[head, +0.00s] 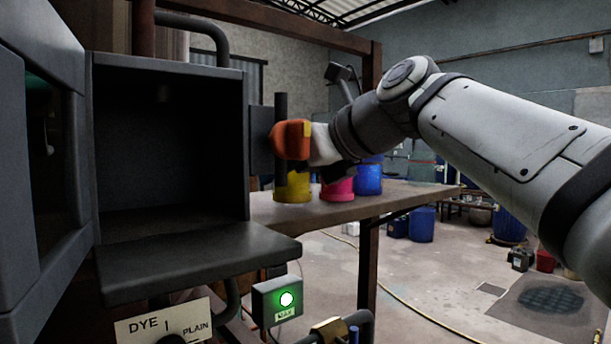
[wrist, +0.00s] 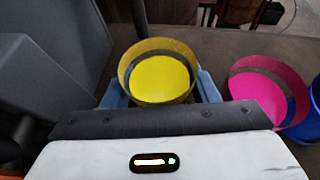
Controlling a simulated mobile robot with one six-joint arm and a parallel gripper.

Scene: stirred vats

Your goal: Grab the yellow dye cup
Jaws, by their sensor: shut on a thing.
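In the wrist view the yellow cup (wrist: 160,75) is full of bright yellow dye and sits between the two blue fingers of my gripper (wrist: 160,88). The fingers are shut on its sides. In the head view my gripper's body (head: 305,142) is above the cup, and its fingertips are hidden.
A pink cup (head: 338,187) and a blue cup (head: 368,178) stand to the right on the shelf (head: 415,193). An open dark cabinet (head: 170,140) with its flap (head: 195,252) down is close on the left. A green-lit box (head: 278,300) sits below.

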